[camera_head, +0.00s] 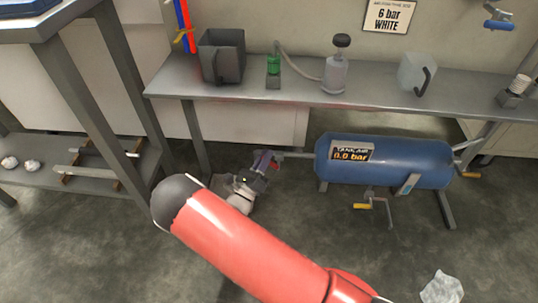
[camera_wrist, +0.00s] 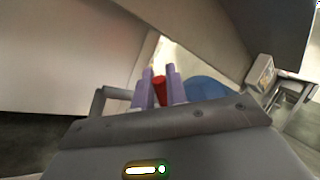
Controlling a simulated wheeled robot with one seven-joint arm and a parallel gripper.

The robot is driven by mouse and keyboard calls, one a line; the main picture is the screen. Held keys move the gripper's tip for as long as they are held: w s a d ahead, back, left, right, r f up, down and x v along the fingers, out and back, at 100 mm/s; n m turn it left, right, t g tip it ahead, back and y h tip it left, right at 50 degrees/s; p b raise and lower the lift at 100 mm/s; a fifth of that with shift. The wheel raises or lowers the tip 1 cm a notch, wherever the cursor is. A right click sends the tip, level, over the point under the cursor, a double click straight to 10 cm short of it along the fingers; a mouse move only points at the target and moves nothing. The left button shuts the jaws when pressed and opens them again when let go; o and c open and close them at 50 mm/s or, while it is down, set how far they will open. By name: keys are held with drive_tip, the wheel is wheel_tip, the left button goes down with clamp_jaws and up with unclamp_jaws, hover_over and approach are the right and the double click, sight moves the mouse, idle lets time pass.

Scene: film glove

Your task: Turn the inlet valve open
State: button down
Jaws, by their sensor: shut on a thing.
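The blue air tank (camera_head: 385,160) lies on its side under the bench, and its label (camera_head: 352,151) reads 0.0 bar. A grey pipe (camera_head: 297,155) runs from its left end to my gripper (camera_head: 267,160). In the wrist view, the two purple fingers of my gripper (camera_wrist: 160,72) are closed around a red handle (camera_wrist: 159,90), which looks to be the inlet valve. Most of the valve body is hidden by my fingers and wrist. How far the handle is turned cannot be told. The tank shows partly in the wrist view (camera_wrist: 205,89).
A yellow-handled valve (camera_head: 364,206) hangs below the tank. An orange handle (camera_head: 471,175) is at its right end. A metal table (camera_head: 62,72) stands left.

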drive_tip(key=shift+a+f+n+t+y, duration=0.3)
drive_tip(key=shift+f+n+t+y, duration=0.5)
drive_tip(key=shift+n+y, duration=1.35)
drive_tip(key=shift+a+f+n+t+y, duration=0.35)
drive_tip(key=shift+f+n+t+y, duration=0.6)
drive_tip(key=shift+n, duration=2.1)
drive_tip(key=shift+a+f+n+t+y, duration=0.3)
drive_tip(key=shift+f+n+t+y, duration=0.3)
drive_tip(key=shift+n+y, duration=1.6)
drive_tip(key=shift+n, duration=0.5)
drive_tip(key=c, duration=1.5)
unclamp_jaws()
drive_tip(key=v, duration=0.7)
drive_tip(key=shift+s+f, duration=0.2)
drive_tip(key=shift+s, duration=0.15)
drive_tip(key=shift+a, duration=0.1)
